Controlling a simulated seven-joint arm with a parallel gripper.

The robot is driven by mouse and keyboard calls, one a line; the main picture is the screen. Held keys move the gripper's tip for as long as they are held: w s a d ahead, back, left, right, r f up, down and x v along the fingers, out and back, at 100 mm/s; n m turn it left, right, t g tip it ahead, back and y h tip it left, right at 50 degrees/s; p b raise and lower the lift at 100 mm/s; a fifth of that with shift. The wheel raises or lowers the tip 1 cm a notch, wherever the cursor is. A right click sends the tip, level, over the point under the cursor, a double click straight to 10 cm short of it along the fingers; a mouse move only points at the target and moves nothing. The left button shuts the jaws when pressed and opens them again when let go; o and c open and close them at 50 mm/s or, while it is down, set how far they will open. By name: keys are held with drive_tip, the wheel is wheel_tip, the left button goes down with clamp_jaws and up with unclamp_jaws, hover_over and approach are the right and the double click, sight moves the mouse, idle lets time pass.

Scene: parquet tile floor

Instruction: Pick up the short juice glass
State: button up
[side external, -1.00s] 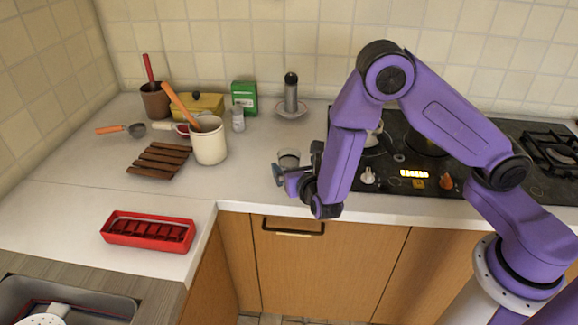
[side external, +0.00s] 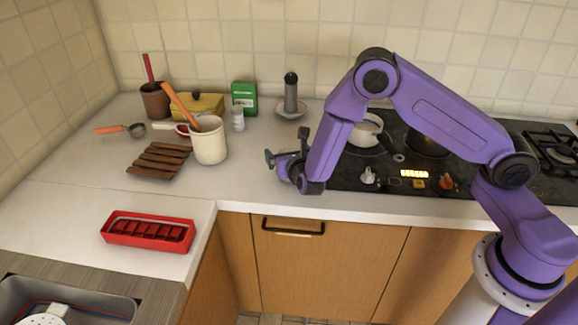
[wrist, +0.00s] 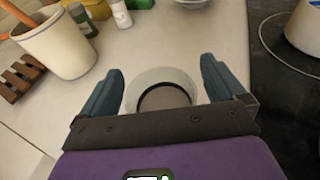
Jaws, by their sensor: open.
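The short juice glass (wrist: 162,77) is clear, with a round rim and a dark ring showing at its base in the wrist view. It stands upright on the white counter, between the two spread fingers of my gripper (wrist: 160,76). Clear space shows between the glass and each finger. In the side external view my gripper (side external: 277,160) is low over the counter, left of the stove, and hides the glass. My gripper is open and holds nothing.
A cream pot with utensils (side external: 209,147) stands left of my gripper, beside a dark slatted rack (side external: 159,159). A grey grinder on a saucer (side external: 291,97) stands behind. The stove (side external: 400,180) with a white pan (side external: 365,133) is at right. A red tray (side external: 148,232) lies front left.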

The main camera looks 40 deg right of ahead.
drive_tip(key=c, duration=1.4)
drive_tip(key=shift+r, duration=0.1)
drive_tip(key=shift+r, duration=0.4)
drive_tip(key=s+r, duration=0.1)
drive_tip(key=r, duration=0.1)
drive_tip(key=s+r, duration=0.2)
drive_tip(key=r, duration=0.1)
drive_tip(key=s+r, duration=0.1)
drive_tip(key=r, duration=0.1)
drive_tip(key=shift+s+d+r, duration=0.2)
drive_tip(key=shift+d+r, duration=0.05)
drive_tip(key=s+d+r, duration=0.1)
drive_tip(key=s+r, duration=0.3)
drive_tip(key=s, duration=0.5)
drive_tip(key=shift+n+t+y, duration=0.3)
drive_tip(key=shift+n+y, duration=0.2)
drive_tip(key=shift+y, duration=0.3)
drive_tip(key=shift+w+d+r, duration=0.15)
drive_tip(key=shift+d+r, duration=0.5)
drive_tip(key=shift+d, duration=0.5)
drive_tip(key=shift+w+d+r, duration=0.1)
drive_tip(key=shift+d+r, duration=0.55)
drive_tip(key=shift+d, duration=0.45)
drive_tip(key=shift+w+d+r, duration=0.15)
drive_tip(key=shift+d+r, duration=0.5)
drive_tip(key=shift+d, duration=0.5)
